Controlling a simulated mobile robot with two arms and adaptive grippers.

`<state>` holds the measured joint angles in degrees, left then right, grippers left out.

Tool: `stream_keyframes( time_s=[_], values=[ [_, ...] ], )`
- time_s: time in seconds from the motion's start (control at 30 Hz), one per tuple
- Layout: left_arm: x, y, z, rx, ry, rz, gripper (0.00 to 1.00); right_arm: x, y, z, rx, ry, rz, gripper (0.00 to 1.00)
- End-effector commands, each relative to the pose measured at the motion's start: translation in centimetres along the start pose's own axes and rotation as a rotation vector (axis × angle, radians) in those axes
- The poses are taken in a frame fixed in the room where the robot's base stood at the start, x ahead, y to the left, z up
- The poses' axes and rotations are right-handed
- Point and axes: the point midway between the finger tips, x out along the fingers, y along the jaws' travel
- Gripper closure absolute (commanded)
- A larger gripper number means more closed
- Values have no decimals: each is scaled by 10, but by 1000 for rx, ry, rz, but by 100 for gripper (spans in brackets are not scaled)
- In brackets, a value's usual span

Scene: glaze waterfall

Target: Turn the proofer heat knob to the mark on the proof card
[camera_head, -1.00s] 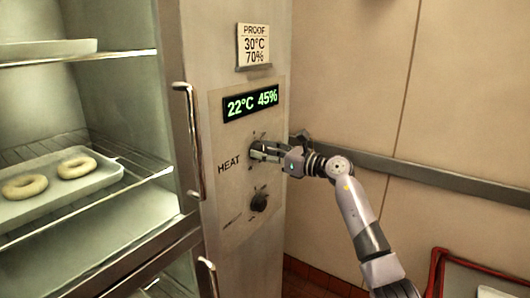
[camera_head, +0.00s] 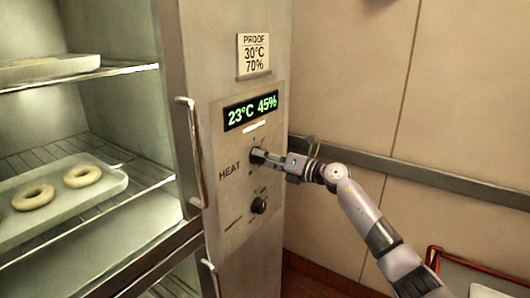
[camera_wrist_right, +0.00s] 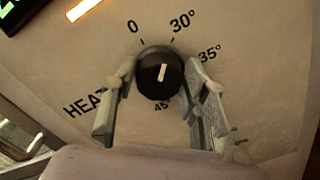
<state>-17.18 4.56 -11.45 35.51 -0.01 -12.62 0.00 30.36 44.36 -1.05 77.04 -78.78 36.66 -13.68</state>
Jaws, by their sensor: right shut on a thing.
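The black heat knob (camera_wrist_right: 150,83) sits on the proofer's panel between the fingers of my right gripper (camera_wrist_right: 160,72). The gripper is shut on it. The knob's white pointer points up, between the printed 0 and 30° and leaning slightly toward 30°. The proof card (camera_head: 254,54) above reads 30°C, 70%. The display (camera_head: 251,110) reads 23°C 45%. My left gripper is not in view.
A second black knob (camera_head: 259,205) is below the heat knob. A lit bar (camera_head: 254,127) glows under the display. Door handles (camera_head: 187,150) stick out left of the panel. Trays with dough rings (camera_head: 83,177) sit inside. A wall rail (camera_head: 400,176) runs behind my arm.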

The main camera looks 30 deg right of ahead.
Motion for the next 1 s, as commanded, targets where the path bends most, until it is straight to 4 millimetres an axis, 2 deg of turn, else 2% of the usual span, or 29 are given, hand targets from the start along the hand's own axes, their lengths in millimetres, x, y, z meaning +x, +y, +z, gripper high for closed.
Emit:
stream_keyframes(
  time_s=[0.33, 0.87, 0.9, 1.0],
  values=[
    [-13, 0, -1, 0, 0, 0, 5, 0, -1, 1, 135, 0, -2, 87],
    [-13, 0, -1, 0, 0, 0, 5, 0, -2, 0, 155, -1, -1, 87],
    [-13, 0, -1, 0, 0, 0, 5, 0, -2, 0, 155, -1, -1, 56],
    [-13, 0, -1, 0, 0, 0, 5, 0, -2, 0, 155, -1, -1, 50]
  ],
)
